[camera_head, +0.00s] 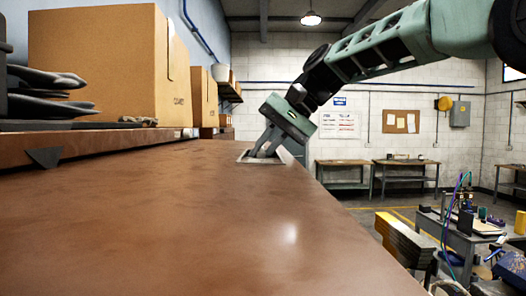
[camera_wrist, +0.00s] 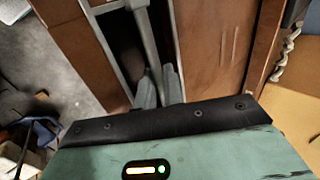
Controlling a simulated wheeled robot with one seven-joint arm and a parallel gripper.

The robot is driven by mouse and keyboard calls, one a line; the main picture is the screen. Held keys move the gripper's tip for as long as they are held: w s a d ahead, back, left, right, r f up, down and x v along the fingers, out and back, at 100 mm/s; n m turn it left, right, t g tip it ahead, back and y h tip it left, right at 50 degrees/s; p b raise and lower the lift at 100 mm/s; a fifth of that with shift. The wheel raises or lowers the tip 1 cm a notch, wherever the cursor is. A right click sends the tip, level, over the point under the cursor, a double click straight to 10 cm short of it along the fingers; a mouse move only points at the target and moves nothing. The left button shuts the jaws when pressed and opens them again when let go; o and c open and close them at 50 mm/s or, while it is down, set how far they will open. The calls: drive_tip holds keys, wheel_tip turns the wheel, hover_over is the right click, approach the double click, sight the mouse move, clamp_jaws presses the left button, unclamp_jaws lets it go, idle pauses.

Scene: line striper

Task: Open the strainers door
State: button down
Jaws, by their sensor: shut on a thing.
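In the head view a small light metal frame (camera_head: 246,157) is set in the top of the brown metal body (camera_head: 200,210). My gripper (camera_head: 264,152) reaches down into it from above, with its fingertips at the opening. In the wrist view my gripper (camera_wrist: 160,88) is shut on a grey metal bar (camera_wrist: 146,38) that runs up from between the fingers. The bar lies over a dark, narrow opening (camera_wrist: 125,52) edged by the metal frame. I take the bar for part of the strainers door; the door's outline is not clear. My fingers hide the held spot.
Cardboard boxes (camera_head: 98,68) and dark metal parts (camera_head: 45,85) stand on a raised ledge at the left. The brown top is clear in front. A workbench with tools (camera_head: 465,235) and yellow bars (camera_head: 404,240) are at the lower right.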

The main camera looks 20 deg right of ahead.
drive_tip(key=c, duration=1.6)
unclamp_jaws()
drive_tip(key=shift+r, duration=0.1)
drive_tip(key=b+v, duration=0.2)
drive_tip(key=v, duration=1.5)
drive_tip(key=shift+s+d, duration=0.1)
drive_tip(key=shift+d, duration=0.1)
